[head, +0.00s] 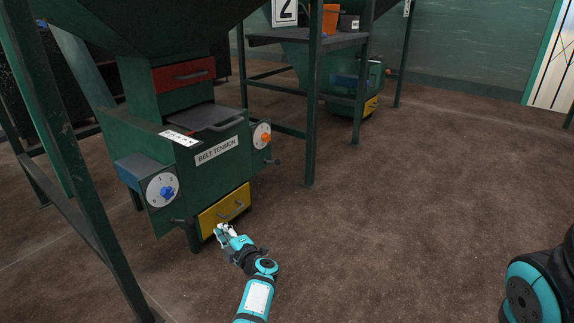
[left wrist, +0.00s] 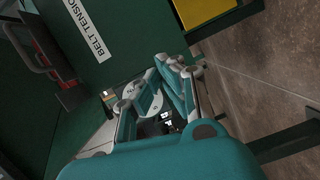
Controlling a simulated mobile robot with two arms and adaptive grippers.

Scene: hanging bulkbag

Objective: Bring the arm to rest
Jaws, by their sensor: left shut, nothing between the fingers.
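My left gripper (head: 222,230) is in front of the yellow drawer (head: 224,210) at the bottom of the green machine (head: 218,155) in the head view. Its fingers are shut with nothing between them. Whether the fingertips touch the drawer or its handle I cannot tell. In the left wrist view the shut fingers (left wrist: 165,85) point toward the green machine, with the yellow drawer (left wrist: 203,10) at the top. My right gripper is not in view; only a dark and teal part of my right arm shows at the lower right.
A second machine (head: 355,85) is behind. The brown floor (head: 420,190) to the right is clear.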

